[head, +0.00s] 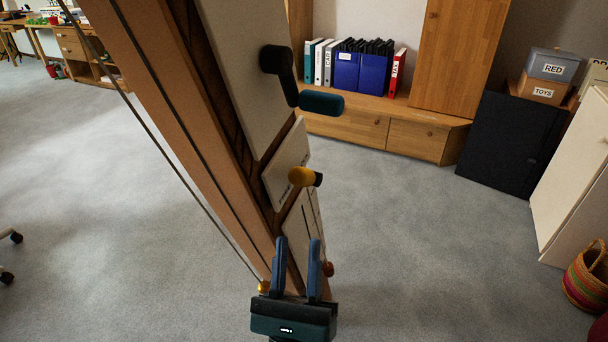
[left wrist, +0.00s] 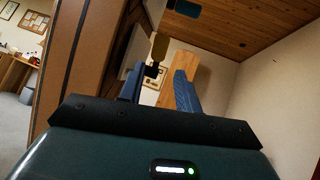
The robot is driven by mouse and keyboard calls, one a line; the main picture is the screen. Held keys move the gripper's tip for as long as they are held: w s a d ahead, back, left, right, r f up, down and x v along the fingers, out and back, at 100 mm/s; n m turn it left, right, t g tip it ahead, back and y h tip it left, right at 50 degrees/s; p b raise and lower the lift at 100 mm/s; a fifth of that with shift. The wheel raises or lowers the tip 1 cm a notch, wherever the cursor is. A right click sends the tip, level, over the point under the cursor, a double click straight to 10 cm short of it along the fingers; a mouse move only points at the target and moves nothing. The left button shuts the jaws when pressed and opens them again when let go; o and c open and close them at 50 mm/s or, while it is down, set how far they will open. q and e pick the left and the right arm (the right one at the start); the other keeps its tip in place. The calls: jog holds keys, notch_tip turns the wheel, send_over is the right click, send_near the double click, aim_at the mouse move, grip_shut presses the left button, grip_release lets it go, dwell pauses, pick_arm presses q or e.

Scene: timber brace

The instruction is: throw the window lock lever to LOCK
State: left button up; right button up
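A timber post (head: 165,110) carries pale plates with fittings. My right gripper is not in view.

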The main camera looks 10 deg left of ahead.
aim_at(302, 176)
pick_arm(q)
jog(key=p+x, duration=0.2)
jog(key=x, duration=0.9)
jog(key=shift+w+r+p, duration=0.2)
jog(key=shift+r+p, duration=0.05)
jog(key=shift+p, duration=0.15)
grip_shut()
